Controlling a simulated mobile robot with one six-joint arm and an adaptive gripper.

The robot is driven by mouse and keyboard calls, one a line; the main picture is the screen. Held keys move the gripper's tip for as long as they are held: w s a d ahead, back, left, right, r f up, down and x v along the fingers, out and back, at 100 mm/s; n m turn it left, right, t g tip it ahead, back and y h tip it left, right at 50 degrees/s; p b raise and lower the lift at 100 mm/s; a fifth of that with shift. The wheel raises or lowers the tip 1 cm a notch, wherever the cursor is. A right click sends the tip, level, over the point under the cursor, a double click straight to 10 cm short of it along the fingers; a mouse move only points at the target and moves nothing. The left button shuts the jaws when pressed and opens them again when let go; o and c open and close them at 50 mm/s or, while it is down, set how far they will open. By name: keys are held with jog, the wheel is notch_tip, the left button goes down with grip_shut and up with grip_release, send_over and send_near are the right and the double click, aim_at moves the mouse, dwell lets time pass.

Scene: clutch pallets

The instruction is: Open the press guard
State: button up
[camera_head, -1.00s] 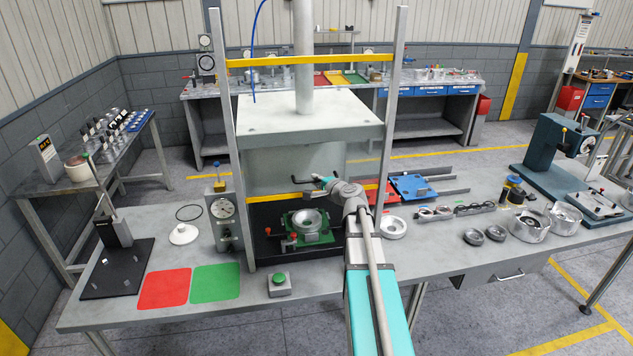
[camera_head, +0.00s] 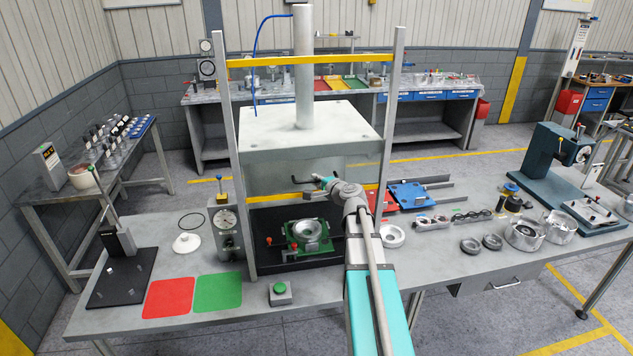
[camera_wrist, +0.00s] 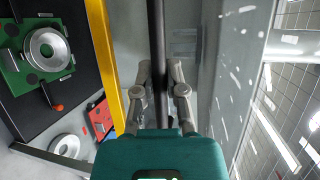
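The press guard is a clear panel (camera_head: 265,172) in the press frame, with a yellow lower edge (camera_head: 262,197) and a dark bar handle (camera_head: 300,180). It hangs down in front of the press opening, above the black press base. In the wrist view the handle (camera_wrist: 157,30) runs up the picture as a dark bar, with the yellow edge (camera_wrist: 105,60) to its left. My gripper (camera_wrist: 160,72) has its fingers close together on both sides of the bar and looks shut on it. In the head view my gripper (camera_head: 322,181) is at the handle, partly hidden by my arm.
A green fixture with a metal ring (camera_head: 309,229) sits on the black base behind the guard. A green button box (camera_head: 280,293) and red and green mats (camera_head: 217,292) lie in front. A gauge (camera_head: 226,222) stands left of the press; loose rings (camera_head: 470,245) lie right.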

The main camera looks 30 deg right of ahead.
jog(key=o, duration=0.5)
jog(key=shift+f, duration=0.1)
notch_tip(320, 180, down, 30)
jog(key=b, duration=3)
jog(key=p+v, duration=0.1)
jog(key=v, duration=0.5)
jog(key=p+v, duration=0.1)
jog(key=v, duration=0.5)
jog(key=shift+s+r+p, duration=0.3)
jog(key=shift+s, duration=0.1)
